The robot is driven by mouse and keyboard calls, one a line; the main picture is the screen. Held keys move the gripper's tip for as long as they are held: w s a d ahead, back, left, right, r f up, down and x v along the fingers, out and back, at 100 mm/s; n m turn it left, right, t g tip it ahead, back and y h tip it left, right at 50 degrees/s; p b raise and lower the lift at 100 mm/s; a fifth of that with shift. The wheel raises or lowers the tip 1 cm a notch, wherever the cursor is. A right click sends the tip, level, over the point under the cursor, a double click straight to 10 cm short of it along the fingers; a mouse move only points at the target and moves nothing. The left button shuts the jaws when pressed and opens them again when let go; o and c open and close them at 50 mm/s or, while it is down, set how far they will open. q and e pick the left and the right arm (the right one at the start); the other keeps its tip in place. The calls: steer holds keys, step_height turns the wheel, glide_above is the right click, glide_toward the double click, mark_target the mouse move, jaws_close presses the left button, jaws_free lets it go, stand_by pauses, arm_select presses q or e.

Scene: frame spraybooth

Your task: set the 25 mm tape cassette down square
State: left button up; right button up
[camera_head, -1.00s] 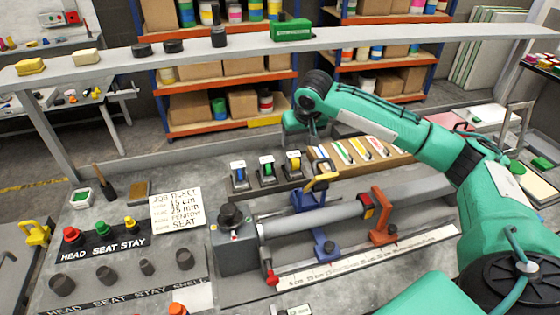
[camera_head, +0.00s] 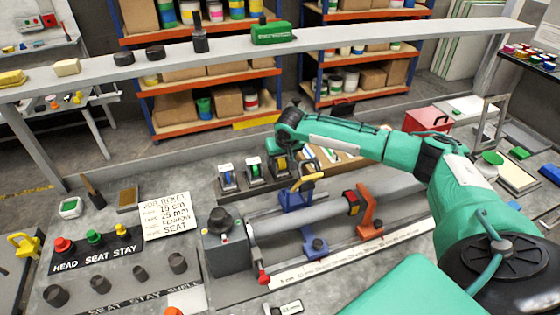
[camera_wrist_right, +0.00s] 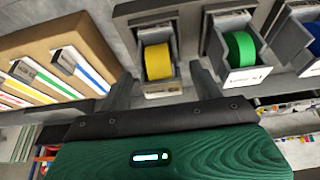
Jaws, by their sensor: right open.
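Three tape cassettes in dark grey housings stand in a row behind the grey fixture: one with blue tape (camera_head: 225,170), one with green tape (camera_head: 253,170) and one with yellow tape (camera_head: 281,166). Their width labels are too small to read, so I cannot tell which is the 25 mm one. My right gripper (camera_head: 279,150) is at the yellow cassette. In the right wrist view, my right gripper (camera_wrist_right: 160,84) is open, its fingers on either side of the near end of the yellow cassette (camera_wrist_right: 157,62). Contact is not clear. The green cassette (camera_wrist_right: 239,49) stands beside it. My left gripper is out of view.
The job ticket (camera_head: 168,215) reads 15 cm, 25 mm and SEAT. The fixture with a grey tube (camera_head: 300,228), blue and orange clamps (camera_head: 368,212) and a ruler strip lies in front of the cassettes. A board with colored strips (camera_wrist_right: 50,70) is close beside the gripper. A raised shelf (camera_head: 340,38) runs behind.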

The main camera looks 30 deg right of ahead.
steer(key=shift+x, duration=0.85)
steer(key=shift+a, duration=0.1)
steer(key=shift+c, duration=0.4)
steer(key=c, duration=1)
steer(key=shift+c, duration=0.2)
